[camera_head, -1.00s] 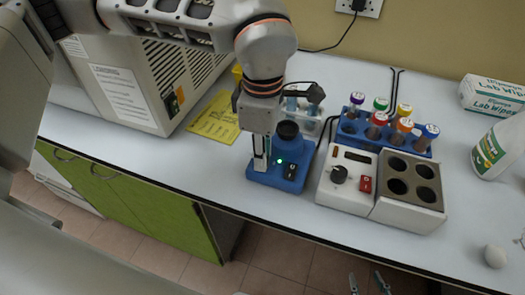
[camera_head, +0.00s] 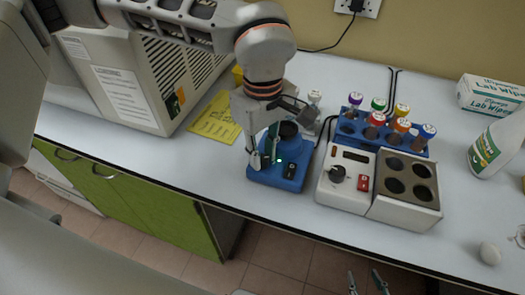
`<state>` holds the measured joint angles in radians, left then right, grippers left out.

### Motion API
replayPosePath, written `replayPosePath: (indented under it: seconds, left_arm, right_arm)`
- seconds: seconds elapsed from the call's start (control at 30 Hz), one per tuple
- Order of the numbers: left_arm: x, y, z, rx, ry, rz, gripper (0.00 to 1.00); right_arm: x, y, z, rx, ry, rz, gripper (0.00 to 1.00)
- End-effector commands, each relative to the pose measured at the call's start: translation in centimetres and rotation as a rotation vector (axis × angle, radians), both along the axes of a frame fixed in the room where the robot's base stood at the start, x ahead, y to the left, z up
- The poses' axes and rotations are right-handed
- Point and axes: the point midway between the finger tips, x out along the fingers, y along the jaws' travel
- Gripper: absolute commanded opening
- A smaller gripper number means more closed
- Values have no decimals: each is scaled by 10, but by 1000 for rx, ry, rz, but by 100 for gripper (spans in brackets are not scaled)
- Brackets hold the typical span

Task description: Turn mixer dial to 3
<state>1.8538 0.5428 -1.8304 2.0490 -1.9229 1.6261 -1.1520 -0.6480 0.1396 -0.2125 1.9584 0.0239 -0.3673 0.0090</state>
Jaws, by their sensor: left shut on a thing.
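The blue mixer (camera_head: 298,171) stands on the bench with a black round cup (camera_head: 289,130) on top, a lit green spot and a black switch (camera_head: 290,171) on its front. My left gripper (camera_head: 262,160) reaches down over the mixer's left front. It is shut on the mixer dial, which its fingers hide, so I cannot read the dial's number. My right gripper (camera_head: 367,284) shows only by its two fingertips at the bottom edge. They are apart, with nothing between them, in front of the bench.
A white heater block (camera_head: 405,211) with a black knob (camera_head: 337,173) and red switch stands right of the mixer. Behind it is a blue rack (camera_head: 350,128) of capped tubes. A yellow sheet (camera_head: 214,119) and a large grey machine (camera_head: 120,85) are left. A bottle (camera_head: 490,150) is far right.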

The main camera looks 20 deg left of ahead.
Motion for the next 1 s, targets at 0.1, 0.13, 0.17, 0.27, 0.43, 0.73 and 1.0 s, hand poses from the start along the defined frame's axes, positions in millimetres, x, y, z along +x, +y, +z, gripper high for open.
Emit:
replayPosePath:
  seconds: [0.1,0.13,0.17,0.27,0.43,0.73,1.0]
  left_arm:
    - [1,0,2,-1,-4,-13,0]
    - [1,0,2,-1,-4,-15,0]
    - [1,0,2,-1,-4,-16,0]
    - [1,-1,2,-1,-4,-17,0]
    - [1,-1,1,-1,-4,-16,0]
    - [1,0,1,-1,-3,-15,37]
    - [1,0,8,-1,-5,-14,37]
  right_arm:
    - [0,0,0,1,0,-1,40]
    - [0,0,0,1,0,0,40]
    - [0,0,0,1,0,0,40]
    - [0,0,0,1,0,0,40]
    - [0,1,1,2,0,0,40]
    - [1,1,4,3,-5,0,40]
    - [0,-1,1,-1,0,0,40]
